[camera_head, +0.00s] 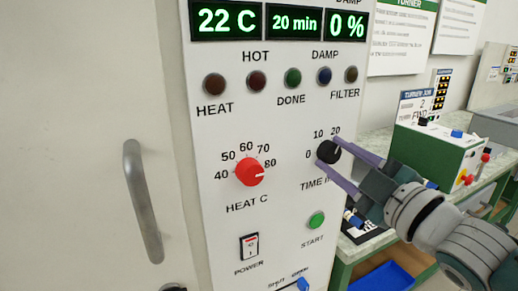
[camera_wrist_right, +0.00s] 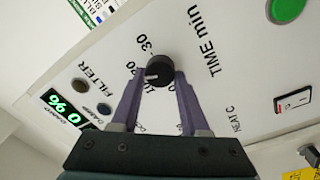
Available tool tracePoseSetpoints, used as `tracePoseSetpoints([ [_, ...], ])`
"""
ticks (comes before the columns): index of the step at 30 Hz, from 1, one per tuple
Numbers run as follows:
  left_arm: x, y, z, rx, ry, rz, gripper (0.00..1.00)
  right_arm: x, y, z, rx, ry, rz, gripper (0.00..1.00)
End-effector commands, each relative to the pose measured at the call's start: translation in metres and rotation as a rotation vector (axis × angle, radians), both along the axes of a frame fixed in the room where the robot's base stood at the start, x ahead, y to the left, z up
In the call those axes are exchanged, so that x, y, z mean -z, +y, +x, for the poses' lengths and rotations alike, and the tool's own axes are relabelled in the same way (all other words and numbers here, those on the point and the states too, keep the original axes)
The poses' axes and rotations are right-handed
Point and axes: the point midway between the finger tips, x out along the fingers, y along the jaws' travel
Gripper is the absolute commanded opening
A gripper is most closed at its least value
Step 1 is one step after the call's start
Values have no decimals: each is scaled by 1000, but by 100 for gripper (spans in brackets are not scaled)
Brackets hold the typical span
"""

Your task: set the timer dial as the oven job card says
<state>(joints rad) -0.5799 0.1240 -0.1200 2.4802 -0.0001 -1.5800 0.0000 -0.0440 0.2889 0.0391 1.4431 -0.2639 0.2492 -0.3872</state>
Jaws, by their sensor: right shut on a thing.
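The black timer dial (camera_head: 328,151) is on the white oven panel (camera_head: 215,140), above the words TIME min. Its white mark points to the upper right, near the 20, and the timer display (camera_head: 295,22) reads 20 min. My right gripper (camera_head: 331,154) has its two purple fingers shut on the dial's sides. In the right wrist view the dial (camera_wrist_right: 159,69) sits between the fingertips (camera_wrist_right: 161,76). My left gripper is out of view. I cannot make out an oven job card; wall sheets are cut off at the top.
The red heat dial (camera_head: 249,172) points near 80. The green start button (camera_head: 316,220) and power switch (camera_head: 249,246) are below. A door handle (camera_head: 142,200) is at left. A green box (camera_head: 438,150) stands on the bench at right, with a blue tray (camera_head: 384,279) below.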

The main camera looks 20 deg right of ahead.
Motion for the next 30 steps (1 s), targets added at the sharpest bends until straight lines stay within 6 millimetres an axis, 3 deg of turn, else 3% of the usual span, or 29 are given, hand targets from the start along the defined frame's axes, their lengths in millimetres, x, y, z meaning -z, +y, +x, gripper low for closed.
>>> tracePoseSetpoints([
  [12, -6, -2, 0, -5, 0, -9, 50, 0, -1, 0, 1, 13, 145, 0],
  [26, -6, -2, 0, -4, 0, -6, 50, 0, -1, 0, 2, 14, 154, 0],
  [27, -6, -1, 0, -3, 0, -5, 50, 1, -1, 0, 2, 14, 154, 48],
  [30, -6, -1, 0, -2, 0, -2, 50, 0, -1, 0, 2, 14, 154, 60],
])
